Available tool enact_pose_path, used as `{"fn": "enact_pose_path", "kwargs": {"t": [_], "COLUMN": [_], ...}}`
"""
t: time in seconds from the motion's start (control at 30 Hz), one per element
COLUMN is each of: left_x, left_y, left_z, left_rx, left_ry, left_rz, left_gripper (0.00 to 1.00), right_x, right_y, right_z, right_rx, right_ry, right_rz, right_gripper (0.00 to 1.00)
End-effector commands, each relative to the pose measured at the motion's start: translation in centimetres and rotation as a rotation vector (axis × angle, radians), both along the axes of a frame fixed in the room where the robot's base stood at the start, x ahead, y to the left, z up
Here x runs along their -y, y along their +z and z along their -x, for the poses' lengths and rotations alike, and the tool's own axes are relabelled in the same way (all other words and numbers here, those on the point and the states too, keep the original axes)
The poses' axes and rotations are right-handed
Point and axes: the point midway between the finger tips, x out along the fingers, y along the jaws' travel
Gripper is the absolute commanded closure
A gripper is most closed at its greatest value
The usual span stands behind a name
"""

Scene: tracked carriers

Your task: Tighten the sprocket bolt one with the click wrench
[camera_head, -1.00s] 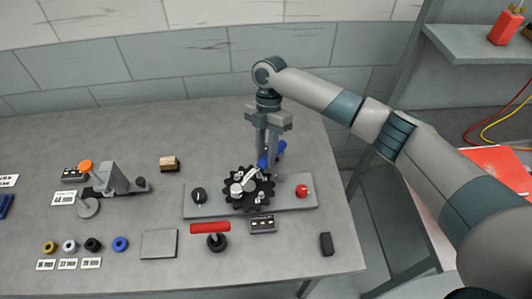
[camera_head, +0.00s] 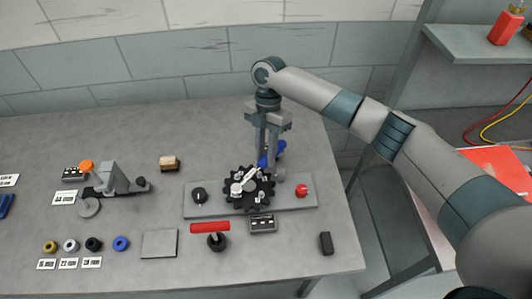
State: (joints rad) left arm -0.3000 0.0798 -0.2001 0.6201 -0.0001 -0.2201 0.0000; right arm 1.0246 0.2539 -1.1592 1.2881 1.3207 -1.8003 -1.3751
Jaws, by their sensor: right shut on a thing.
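The black toothed sprocket (camera_head: 238,203) lies on a grey base plate (camera_head: 222,210), with several pale bolt heads on its face. The click wrench (camera_head: 250,177) has a silver shaft lying over the sprocket and a blue handle towards the back right. My right gripper (camera_head: 271,160) points down behind the sprocket and is shut on the wrench near its blue handle. The fingers hide part of the handle. Whether the wrench head sits on a bolt, and on which one, is too small to tell. My left gripper is not in view.
The plate also carries a black knob (camera_head: 199,195) and a red button (camera_head: 302,191). In front stand a red-handled tool (camera_head: 210,227) and a small dark box (camera_head: 262,224). A grey clamp device (camera_head: 114,178) and several coloured rings (camera_head: 121,243) are at the left. The table's right edge is near.

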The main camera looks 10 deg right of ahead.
Motion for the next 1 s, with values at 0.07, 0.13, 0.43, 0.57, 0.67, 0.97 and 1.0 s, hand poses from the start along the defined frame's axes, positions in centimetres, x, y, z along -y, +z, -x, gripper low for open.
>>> {"fn": "enact_pose_path", "kwargs": {"t": [0.07, 0.13, 0.43, 0.57, 0.67, 0.97, 1.0], "left_x": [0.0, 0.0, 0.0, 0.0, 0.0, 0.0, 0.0], "left_y": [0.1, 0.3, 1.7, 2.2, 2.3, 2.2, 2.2], "left_z": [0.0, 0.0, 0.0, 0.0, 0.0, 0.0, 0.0], "left_rx": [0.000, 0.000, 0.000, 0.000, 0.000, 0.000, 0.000], "left_ry": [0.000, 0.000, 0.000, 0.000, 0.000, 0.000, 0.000], "left_rz": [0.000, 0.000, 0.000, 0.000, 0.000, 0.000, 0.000], "left_gripper": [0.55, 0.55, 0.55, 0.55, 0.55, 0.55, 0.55], "right_x": [0.0, 0.0, 0.6, 0.8, 0.9, 0.9, 0.9], "right_y": [0.1, 0.2, 0.3, 0.3, 0.2, 0.1, 0.1], "right_z": [0.0, 0.0, 0.6, 0.8, 0.9, 0.9, 0.9], "right_rx": [0.000, 0.000, -0.001, 0.000, 0.000, 0.000, 0.000], "right_ry": [-0.001, -0.006, -0.063, -0.088, -0.098, -0.101, -0.101], "right_rz": [-0.001, -0.001, -0.002, -0.001, -0.002, -0.001, -0.001], "right_gripper": [1.00, 1.00, 1.00, 1.00, 1.00, 1.00, 1.00]}}
